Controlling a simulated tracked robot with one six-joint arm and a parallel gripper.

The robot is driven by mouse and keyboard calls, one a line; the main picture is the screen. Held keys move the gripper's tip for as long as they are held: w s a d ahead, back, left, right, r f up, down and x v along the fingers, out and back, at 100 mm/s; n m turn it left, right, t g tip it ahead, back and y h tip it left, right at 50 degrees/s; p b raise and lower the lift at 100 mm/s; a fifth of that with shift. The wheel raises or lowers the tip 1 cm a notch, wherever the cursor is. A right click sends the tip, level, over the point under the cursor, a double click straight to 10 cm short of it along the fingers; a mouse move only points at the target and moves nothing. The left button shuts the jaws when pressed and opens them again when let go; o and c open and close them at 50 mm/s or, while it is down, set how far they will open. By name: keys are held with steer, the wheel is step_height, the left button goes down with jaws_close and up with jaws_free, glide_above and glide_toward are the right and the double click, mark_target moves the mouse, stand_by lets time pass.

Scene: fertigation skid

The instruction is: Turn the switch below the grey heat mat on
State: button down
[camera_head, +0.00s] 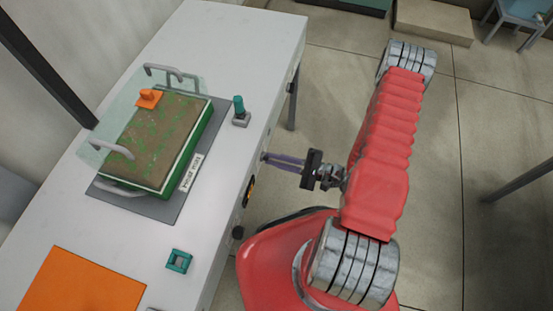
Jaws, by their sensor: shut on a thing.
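The grey heat mat (209,116) lies on the white bench under a green-sided planting tray (147,150) with a clear lid. My gripper (265,157) reaches in from the right, and its purple fingers meet the bench's front face level with the mat. The fingers are shut on a small part there, which I take to be the switch below the mat. The fingertips hide most of it, and I cannot tell its position. A round black and yellow fitting (249,191) sits on the same face, nearer the camera.
A teal-topped knob on a grey base (240,112) stands on the bench beside the mat. A teal square frame (179,261) and an orange sheet (68,284) lie nearer the camera. An orange-handled piece (149,98) sits on the tray.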

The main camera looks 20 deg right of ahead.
steer(key=shift+f, duration=0.1)
steer(key=shift+s+a+m, duration=0.1)
steer(key=shift+m, duration=0.2)
steer(key=m, duration=1.7)
stand_by(0.3)
steer(key=shift+m, duration=0.3)
steer(key=c, duration=1.8)
jaws_free()
steer(key=shift+c, duration=0.2)
